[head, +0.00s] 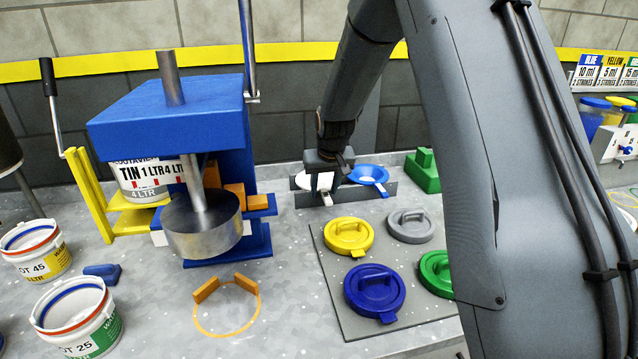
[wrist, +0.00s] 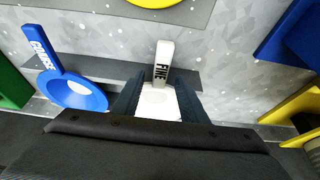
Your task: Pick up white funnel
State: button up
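The white funnel (wrist: 157,103), with a white handle marked FINE, sits in a grey rack on the bench. In the head view the white funnel (head: 306,181) is partly hidden behind my gripper (head: 326,172). In the wrist view my gripper (wrist: 157,84) has its two dark fingers apart, one on each side of the funnel, with the handle pointing out between them. I see no clear grip on the funnel; whether the fingers touch its sides is hard to tell.
A blue funnel marked COARSE (wrist: 78,95) sits close beside it in the rack (head: 388,190). A green block (head: 424,172) stands to the right. Yellow (head: 348,232), grey, blue and green lids lie in front. A blue press (head: 165,125) stands left.

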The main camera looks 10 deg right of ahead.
jog(key=shift+w+f, duration=0.15)
jog(key=shift+f, duration=0.15)
jog(key=shift+c, duration=0.3)
grip_shut()
